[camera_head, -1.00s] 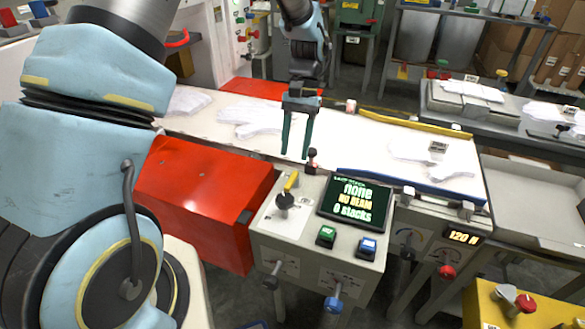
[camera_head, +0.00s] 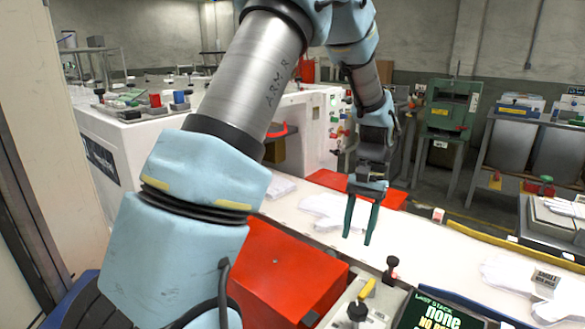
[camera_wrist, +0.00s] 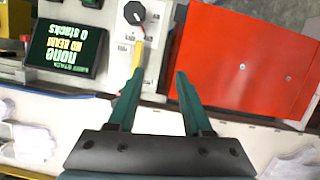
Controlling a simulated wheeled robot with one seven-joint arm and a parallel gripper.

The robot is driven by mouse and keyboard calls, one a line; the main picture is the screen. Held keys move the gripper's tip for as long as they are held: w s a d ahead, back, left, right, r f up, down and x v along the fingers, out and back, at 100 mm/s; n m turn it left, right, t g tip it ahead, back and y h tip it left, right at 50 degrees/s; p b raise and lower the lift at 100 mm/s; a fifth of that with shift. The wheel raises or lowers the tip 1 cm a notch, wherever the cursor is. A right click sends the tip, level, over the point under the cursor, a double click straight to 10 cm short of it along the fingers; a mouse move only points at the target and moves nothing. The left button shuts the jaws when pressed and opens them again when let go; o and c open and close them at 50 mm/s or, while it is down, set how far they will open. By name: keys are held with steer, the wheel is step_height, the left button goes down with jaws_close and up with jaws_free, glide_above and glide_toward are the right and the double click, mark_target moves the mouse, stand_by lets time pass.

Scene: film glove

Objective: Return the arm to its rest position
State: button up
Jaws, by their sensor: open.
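My gripper (camera_head: 358,222) hangs from my blue and grey arm with its two green fingers pointing down. The fingers are apart with nothing between them. My arm is raised and bent, reaching from the lower left to the middle.
A red box (camera_head: 290,270) stands below my arm. The control panel screen (camera_head: 440,312) and a black knob (camera_head: 357,311) are at the lower right. White gloves (camera_head: 328,208) lie on the white surface (camera_head: 410,232). A green machine (camera_head: 452,105) stands behind.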

steer(key=s+a+r+n+t, duration=0.1)
steer(key=a+n, duration=0.1)
steer(key=a, duration=0.6)
steer(key=s+a+r+n+t+h, duration=0.1)
steer(key=a+n+t, duration=0.1)
steer(key=a, duration=0.6)
steer(key=s+a+r+n+t+h, duration=0.1)
steer(key=a+r+n, duration=0.1)
steer(key=a, duration=0.7)
steer(key=shift+s+t, duration=0.3)
